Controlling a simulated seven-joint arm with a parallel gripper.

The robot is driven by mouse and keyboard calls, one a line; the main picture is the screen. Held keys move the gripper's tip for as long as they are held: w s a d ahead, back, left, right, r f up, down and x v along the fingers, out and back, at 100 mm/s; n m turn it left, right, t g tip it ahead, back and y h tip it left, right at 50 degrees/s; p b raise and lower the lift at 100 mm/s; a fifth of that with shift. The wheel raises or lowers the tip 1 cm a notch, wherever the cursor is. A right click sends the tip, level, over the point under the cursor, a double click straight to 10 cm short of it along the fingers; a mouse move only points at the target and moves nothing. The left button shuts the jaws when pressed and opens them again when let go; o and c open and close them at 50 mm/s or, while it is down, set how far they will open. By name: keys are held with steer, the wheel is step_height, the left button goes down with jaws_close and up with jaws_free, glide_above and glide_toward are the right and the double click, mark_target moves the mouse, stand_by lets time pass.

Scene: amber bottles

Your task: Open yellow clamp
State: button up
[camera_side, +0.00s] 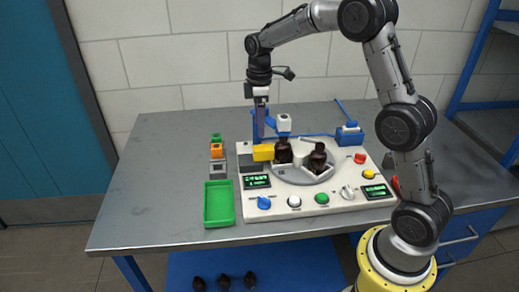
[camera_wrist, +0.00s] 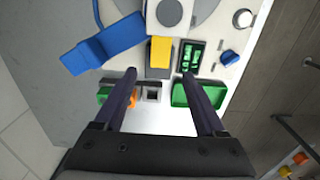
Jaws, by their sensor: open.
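The yellow clamp (camera_side: 263,152) is a small block at the back left of the white machine panel, on a dark grey block (camera_side: 251,165). In the wrist view the yellow clamp (camera_wrist: 160,52) lies just beyond and between my fingertips. My gripper (camera_side: 261,134) points down above the clamp, fingers spread, with nothing between them. In the wrist view my gripper (camera_wrist: 159,74) shows two dark fingers apart. Whether the fingertips touch the clamp is not clear. Two dark amber bottles (camera_side: 284,151) (camera_side: 318,158) stand on the grey round plate right of the clamp.
A blue post with an arm (camera_side: 255,125) rises close behind my gripper. A green tray (camera_side: 219,204) and small orange, green and grey blocks (camera_side: 216,150) sit left of the panel. Knobs, buttons and displays (camera_side: 256,182) line its front. The table's left side is clear.

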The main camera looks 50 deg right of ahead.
mark_target(259, 148)
step_height(259, 148, down, 10)
steer(key=shift+f, duration=0.1)
stand_by(0.4)
jaws_close()
stand_by(1.2)
